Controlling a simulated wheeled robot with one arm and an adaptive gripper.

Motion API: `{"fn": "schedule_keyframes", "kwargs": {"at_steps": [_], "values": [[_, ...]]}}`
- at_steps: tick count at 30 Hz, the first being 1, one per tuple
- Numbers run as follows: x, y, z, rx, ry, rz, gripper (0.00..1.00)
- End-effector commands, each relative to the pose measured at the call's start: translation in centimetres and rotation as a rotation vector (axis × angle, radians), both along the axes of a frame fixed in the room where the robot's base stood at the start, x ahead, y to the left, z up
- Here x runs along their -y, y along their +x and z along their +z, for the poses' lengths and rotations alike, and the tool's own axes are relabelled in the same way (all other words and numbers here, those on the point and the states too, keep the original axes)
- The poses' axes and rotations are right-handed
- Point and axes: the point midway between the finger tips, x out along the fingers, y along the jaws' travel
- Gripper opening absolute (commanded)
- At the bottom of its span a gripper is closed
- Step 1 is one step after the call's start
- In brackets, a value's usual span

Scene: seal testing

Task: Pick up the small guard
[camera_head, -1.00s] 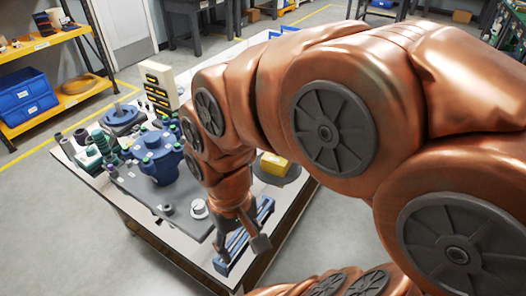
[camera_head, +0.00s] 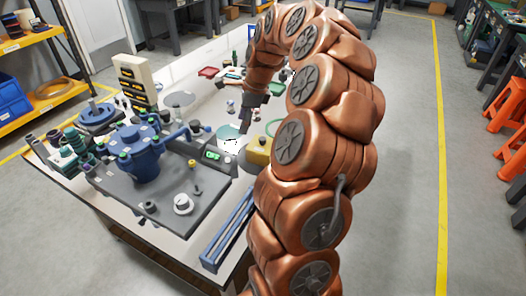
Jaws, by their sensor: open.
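My gripper (camera_head: 244,122) hangs down over the far middle part of the table, at the end of my raised copper arm. It is open and I see nothing between its fingers. Below and beside it lie a flat teal disc (camera_head: 228,132) and a small white piece (camera_head: 232,147). I cannot tell for sure which of the small parts is the small guard. The fingertips look close to these parts, but I cannot tell whether they touch. My arm hides part of the table's right side.
A blue valve housing (camera_head: 138,155) stands on a dark plate (camera_head: 120,183) at the left. Blue rails (camera_head: 230,228) lie near the front edge. Several small parts crowd the back.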

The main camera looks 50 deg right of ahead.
Motion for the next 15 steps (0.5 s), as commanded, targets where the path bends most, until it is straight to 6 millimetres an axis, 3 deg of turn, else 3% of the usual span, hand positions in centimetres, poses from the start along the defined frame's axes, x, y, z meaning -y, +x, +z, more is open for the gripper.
{"fn": "schedule_keyframes", "kwargs": {"at_steps": [1,3,6,10,15], "values": [[2.4,-0.1,-1.3,-0.01,0.016,-0.101,0.57],[5.1,-0.4,-2.2,-0.016,0.034,-0.226,0.57],[7.8,-1.0,-3.4,-0.029,0.054,-0.356,0.57],[9.6,-1.5,-4.1,-0.034,0.065,-0.443,0.57],[9.7,-1.2,-5.4,-0.036,0.069,-0.46,0.57]]}}
